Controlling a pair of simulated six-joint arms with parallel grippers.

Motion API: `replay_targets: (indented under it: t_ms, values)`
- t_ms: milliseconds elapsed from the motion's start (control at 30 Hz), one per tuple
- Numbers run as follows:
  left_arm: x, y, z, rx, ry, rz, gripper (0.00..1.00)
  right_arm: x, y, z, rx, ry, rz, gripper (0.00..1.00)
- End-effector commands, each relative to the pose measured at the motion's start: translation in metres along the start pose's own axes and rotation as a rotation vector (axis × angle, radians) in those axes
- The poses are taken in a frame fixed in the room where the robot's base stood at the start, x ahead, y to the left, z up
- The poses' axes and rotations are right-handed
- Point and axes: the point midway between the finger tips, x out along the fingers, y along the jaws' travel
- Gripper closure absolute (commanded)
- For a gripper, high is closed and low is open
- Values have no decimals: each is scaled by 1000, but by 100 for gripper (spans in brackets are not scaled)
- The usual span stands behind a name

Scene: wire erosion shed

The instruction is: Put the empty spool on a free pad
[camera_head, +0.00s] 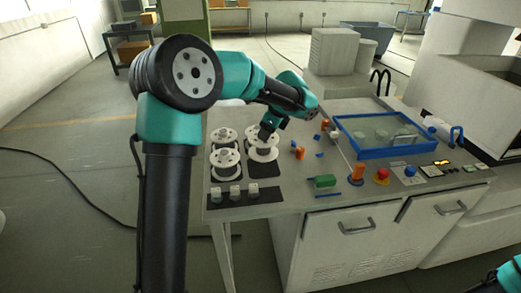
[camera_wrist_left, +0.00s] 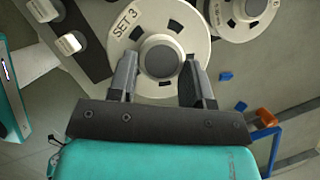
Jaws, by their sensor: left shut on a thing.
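My left gripper (camera_head: 268,132) is shut on a white spool (camera_head: 256,156), with one finger on each side of its hub. In the left wrist view this spool (camera_wrist_left: 158,88) reads "SET 3" on its flange, and the fingertips (camera_wrist_left: 160,70) straddle the hub. I cannot tell whether it touches anything below. A dark pad (camera_head: 264,171) shows bare just in front of it. Two other white spools, a rear one (camera_head: 223,134) and a nearer one (camera_head: 225,157), stand to its left on dark pads. My right gripper is out of view.
A dark strip with several small white blocks (camera_head: 235,190) lies at the table's front left. Small orange and blue parts are scattered right of the spools. A blue-rimmed tray (camera_head: 364,151), a green part (camera_head: 324,181) and a red button (camera_head: 382,174) are further right.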

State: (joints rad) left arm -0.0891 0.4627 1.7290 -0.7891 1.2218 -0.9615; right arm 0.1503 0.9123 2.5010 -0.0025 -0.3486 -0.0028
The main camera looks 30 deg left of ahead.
Motion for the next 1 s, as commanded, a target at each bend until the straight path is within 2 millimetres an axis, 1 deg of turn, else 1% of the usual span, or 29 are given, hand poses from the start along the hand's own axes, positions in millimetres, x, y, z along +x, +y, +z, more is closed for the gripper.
replay_targets:
  t_ms: [33,133,233,567,800,900,1000]
  values:
    - [9,0,-3,2,-1,4,100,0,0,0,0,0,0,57]
    - [21,0,-9,1,-1,2,100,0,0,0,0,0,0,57]
    - [26,0,-11,0,0,-1,100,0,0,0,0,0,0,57]
    - [29,0,-12,1,0,0,100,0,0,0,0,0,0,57]
    - [55,0,-22,2,-1,3,100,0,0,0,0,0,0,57]
    - [61,0,-25,0,0,0,100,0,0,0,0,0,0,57]
    - [61,0,-26,0,1,-1,100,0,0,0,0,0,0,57]
